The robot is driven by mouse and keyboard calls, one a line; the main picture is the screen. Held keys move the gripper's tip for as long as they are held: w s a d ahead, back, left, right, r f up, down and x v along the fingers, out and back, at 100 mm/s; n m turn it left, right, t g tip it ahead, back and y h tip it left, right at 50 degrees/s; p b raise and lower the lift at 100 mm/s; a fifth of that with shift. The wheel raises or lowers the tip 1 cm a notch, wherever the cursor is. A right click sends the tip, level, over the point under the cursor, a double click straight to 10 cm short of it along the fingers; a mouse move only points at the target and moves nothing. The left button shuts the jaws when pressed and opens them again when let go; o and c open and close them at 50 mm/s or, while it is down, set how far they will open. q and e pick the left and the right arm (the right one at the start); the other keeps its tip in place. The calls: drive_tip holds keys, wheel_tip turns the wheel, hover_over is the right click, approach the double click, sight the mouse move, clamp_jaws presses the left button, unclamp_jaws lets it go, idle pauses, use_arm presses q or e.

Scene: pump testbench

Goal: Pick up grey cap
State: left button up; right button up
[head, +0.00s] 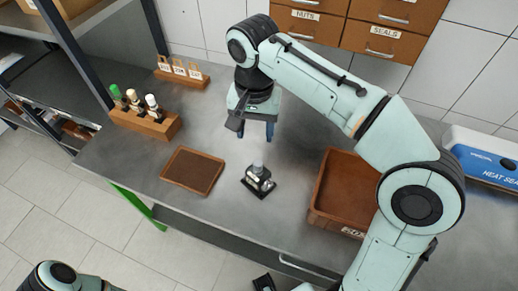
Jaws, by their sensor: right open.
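A small pump-like device (258,184) with a dark base and metallic body stands on the grey bench. A light grey cap-like piece (257,163) shows at its top; it is too small to tell whether it is separate. My right gripper (254,127) points down over the bench, behind and above the device, open, with nothing visible between its fingers. Its fingertips appear apart from the device. Part of my left arm shows at the bottom left; its gripper is not in view.
A wooden rack (146,122) holds items with green, cream and white tops. A shallow brown tray (192,171) lies left of the device, and a deep brown bin (345,183) stands right. A tag stand (181,77) is at the back. Bench between is clear.

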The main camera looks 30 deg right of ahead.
drive_tip(key=b, duration=0.2)
hover_over(258, 164)
drive_tip(key=f, duration=0.7)
drive_tip(key=shift+s+a+f, duration=0.15)
drive_tip(key=shift+a+f, duration=0.15)
drive_tip(key=shift+d+f+b, duration=0.2)
drive_tip(key=shift+f+b, duration=0.05)
drive_tip(key=shift+f, duration=1.15)
drive_tip(key=shift+d+f+b, duration=0.2)
drive_tip(key=shift+f+b, duration=0.05)
drive_tip(key=shift+f, duration=1.1)
use_arm(q)
drive_tip(key=f, duration=0.1)
drive_tip(key=s+f, duration=0.1)
drive_tip(key=f, duration=0.1)
drive_tip(key=shift+s+f, duration=0.15)
drive_tip(key=shift+s, duration=0.1)
use_arm(e)
clamp_jaws()
